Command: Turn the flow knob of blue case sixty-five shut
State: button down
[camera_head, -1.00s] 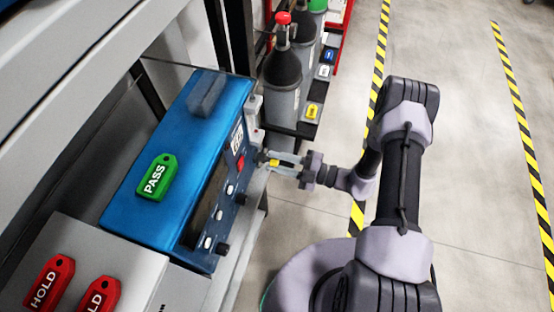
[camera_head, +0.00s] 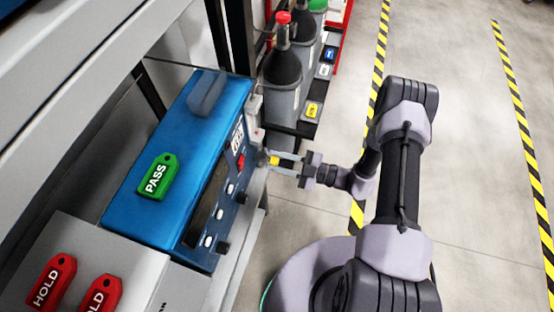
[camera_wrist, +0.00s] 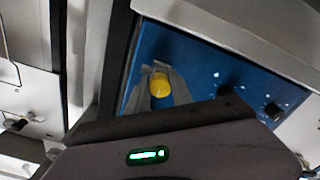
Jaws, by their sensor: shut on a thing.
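The blue case (camera_head: 195,125) lies on the bench with its front panel facing right in the head view. A white label (camera_head: 237,140) stands on it; I cannot read its number surely. The yellow flow knob (camera_head: 273,160) is at the panel's far end. In the wrist view the yellow knob (camera_wrist: 160,86) sits against the blue panel (camera_wrist: 205,70), between the grey fingertips. My gripper (camera_head: 275,161) is shut on the knob, its fingers on both sides; in the wrist view the gripper (camera_wrist: 160,88) covers the panel's lower part. The knob's pointer mark is too small to tell.
A green PASS tag (camera_head: 157,177) lies on the case. Red HOLD tags (camera_head: 52,280) lie on a grey case at lower left. Dark knobs (camera_wrist: 273,110) sit along the same panel. Gas bottles (camera_head: 283,80) stand behind. The floor at right is clear.

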jog(key=c, duration=1.1)
grip_release()
jog(key=p+v, duration=0.2)
jog(key=v, duration=1.5)
jog(key=shift+s+d, duration=0.1)
jog(key=shift+d, duration=0.1)
jog(key=shift+r, duration=0.1)
